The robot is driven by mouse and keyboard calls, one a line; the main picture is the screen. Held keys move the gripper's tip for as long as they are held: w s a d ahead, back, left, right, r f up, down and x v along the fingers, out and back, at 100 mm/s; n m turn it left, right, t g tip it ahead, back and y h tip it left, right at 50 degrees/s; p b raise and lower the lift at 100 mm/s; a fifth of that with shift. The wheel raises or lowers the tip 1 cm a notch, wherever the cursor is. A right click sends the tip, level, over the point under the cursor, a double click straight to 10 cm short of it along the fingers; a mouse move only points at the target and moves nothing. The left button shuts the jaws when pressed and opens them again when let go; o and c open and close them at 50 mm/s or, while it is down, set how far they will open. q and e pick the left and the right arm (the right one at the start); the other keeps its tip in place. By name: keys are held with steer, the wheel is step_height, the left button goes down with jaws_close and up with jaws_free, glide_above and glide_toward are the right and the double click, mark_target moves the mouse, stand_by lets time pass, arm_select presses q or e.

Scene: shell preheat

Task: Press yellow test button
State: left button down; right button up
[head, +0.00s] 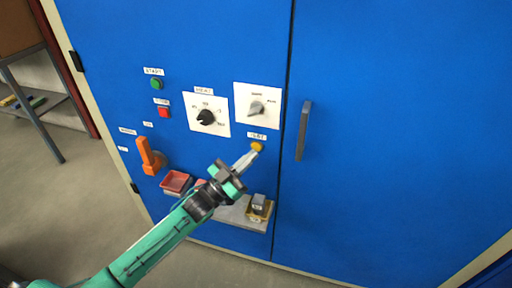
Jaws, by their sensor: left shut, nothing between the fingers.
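The yellow test button (257,146) sits on the blue cabinet front, below the white dial panel with the grey knob and beside a small white label. My left gripper (254,152) comes up from the lower left. Its fingers are shut with nothing between them, and the fingertips are at the button's lower edge in the picture. I cannot tell whether they touch it. My right gripper is not in view.
The blue cabinet (390,140) also carries a green button (155,84), a red button (164,112), a black knob (205,117), an orange lever (150,156) and a door handle (303,131).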

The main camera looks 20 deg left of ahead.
arm_select(q)
steer(key=shift+w, duration=0.1)
stand_by(0.7)
steer(key=shift+w, duration=0.3)
steer(key=shift+w, duration=0.45)
stand_by(0.6)
steer(key=shift+s, duration=0.1)
steer(key=shift+s+p, duration=0.35)
steer(key=shift+s, duration=0.4)
steer(key=shift+s, duration=0.1)
steer(key=s+p, duration=0.2)
steer(key=s, duration=0.2)
steer(key=shift+s+a, duration=0.1)
steer(key=shift+s, duration=0.3)
